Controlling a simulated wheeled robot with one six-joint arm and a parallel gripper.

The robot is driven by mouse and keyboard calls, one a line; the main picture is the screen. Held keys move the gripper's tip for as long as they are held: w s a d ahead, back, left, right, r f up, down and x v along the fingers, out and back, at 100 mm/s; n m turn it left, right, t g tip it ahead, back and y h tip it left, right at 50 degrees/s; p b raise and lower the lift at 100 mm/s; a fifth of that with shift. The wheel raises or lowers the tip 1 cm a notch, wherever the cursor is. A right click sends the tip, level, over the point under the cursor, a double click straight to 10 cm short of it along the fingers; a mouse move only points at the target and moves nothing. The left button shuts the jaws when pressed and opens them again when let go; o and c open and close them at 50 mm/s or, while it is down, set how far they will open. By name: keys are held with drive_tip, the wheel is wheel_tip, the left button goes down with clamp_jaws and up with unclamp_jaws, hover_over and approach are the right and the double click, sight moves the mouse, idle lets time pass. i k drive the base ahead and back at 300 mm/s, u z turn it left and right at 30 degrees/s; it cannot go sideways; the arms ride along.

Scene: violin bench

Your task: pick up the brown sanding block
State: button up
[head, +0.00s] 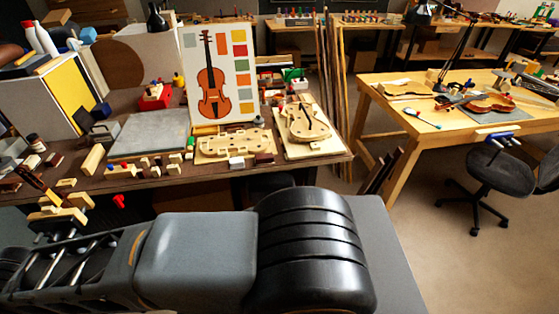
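The brown sanding block cannot be singled out with certainty, as several small brown blocks lie on the dark bench (330,156). One dark brown block (54,159) lies near the left end, to the left of an upright pale wooden block (92,160). A reddish-brown block (265,158) lies near the front edge, by the violin mould (232,145). My arm crosses the foreground below the bench and runs to the left. I cannot make out my gripper's fingers in this view.
A grey slab (150,133) lies mid-bench, with a violin chart (218,75) standing behind it. A violin body on a board (308,130) is at the right end. Small wooden pieces crowd the front edge. A second bench (440,100) and a black chair (500,165) stand right.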

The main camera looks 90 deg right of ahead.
sight(264, 159)
drive_tip(key=z, duration=2.55)
drive_tip(key=i, duration=0.85)
drive_tip(key=u, duration=0.15)
